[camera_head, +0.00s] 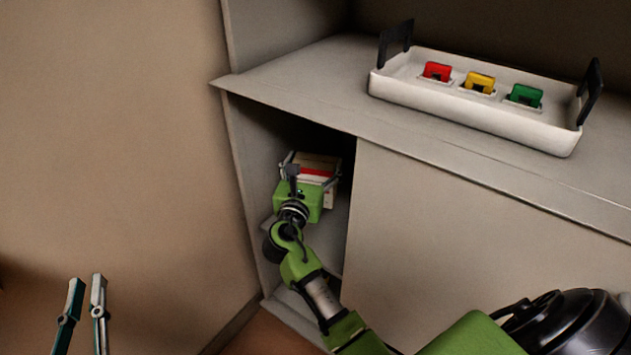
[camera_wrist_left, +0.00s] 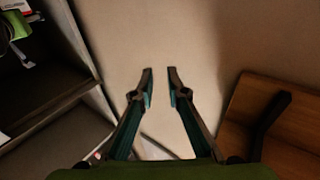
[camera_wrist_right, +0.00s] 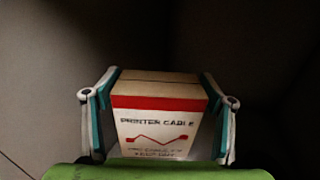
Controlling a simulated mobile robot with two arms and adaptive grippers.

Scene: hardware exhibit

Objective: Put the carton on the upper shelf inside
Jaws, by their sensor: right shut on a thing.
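The carton (camera_wrist_right: 155,130) is a white and tan box with a red band and the words "PRINTER CABLE". My right gripper (camera_head: 311,168) is shut on it, one finger on each side in the right wrist view. In the head view the carton (camera_head: 320,172) is inside the open cabinet bay, above the shelf board (camera_head: 268,222). I cannot tell whether it touches the board. My arm hides part of the carton and shelf. My left gripper (camera_head: 86,280) is empty, its fingers a little apart, away from the cabinet; it also shows in the left wrist view (camera_wrist_left: 160,70).
A white tray (camera_head: 480,117) with black handles holds a red, a yellow and a green piece on the counter (camera_head: 300,85) above the bay. A closed panel (camera_head: 440,230) borders the bay on the right. A bare wall (camera_head: 110,130) stands left.

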